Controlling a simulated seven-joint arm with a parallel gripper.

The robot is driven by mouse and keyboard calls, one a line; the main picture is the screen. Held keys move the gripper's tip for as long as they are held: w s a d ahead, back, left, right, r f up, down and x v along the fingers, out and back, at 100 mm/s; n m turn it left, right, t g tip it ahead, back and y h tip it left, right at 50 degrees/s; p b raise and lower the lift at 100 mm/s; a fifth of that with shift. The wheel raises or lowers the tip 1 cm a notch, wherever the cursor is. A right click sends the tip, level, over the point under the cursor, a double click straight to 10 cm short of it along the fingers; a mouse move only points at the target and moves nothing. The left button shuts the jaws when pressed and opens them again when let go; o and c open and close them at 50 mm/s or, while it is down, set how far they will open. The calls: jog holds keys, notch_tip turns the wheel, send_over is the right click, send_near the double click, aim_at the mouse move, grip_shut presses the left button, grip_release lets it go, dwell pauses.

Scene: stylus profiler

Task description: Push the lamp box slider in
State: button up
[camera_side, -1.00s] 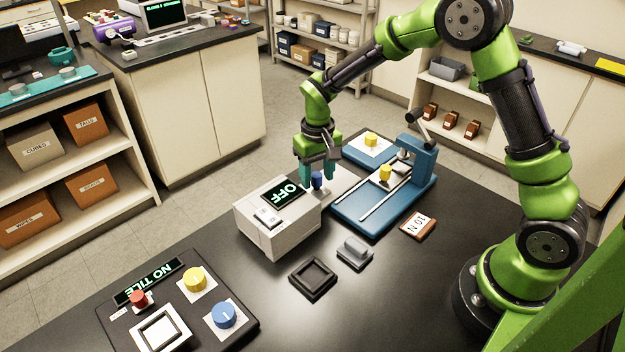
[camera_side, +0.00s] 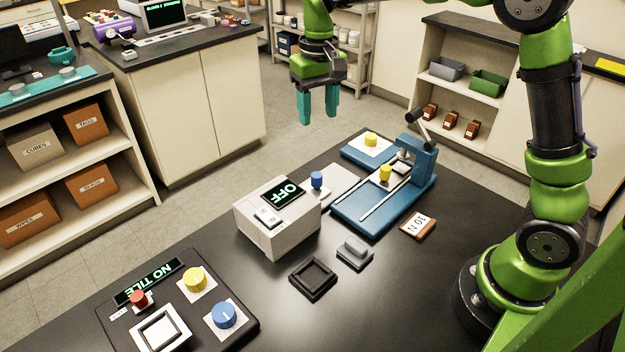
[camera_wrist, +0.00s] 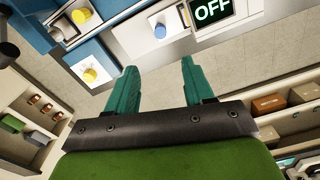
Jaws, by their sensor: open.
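The lamp box (camera_side: 277,217) is a light grey box on the black bench, its display reading OFF. A flat pale slider plate (camera_side: 335,184) extends from its far right side, with a blue knob (camera_side: 317,180) standing near the box wall. The blue knob also shows in the wrist view (camera_wrist: 160,31), beside the OFF display (camera_wrist: 213,10). My gripper (camera_side: 318,112), with teal fingers, is high above and behind the lamp box, apart from the knob. In the wrist view its fingers (camera_wrist: 158,85) are spread with nothing between them.
A blue profiler stage (camera_side: 385,200) with yellow knobs stands right of the lamp box. A black square frame (camera_side: 312,279), a grey block (camera_side: 354,252) and a labelled tile (camera_side: 418,225) lie in front. A control panel (camera_side: 240,335) with dials is at front left.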

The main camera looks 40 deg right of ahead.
jog(key=shift+c, duration=0.3)
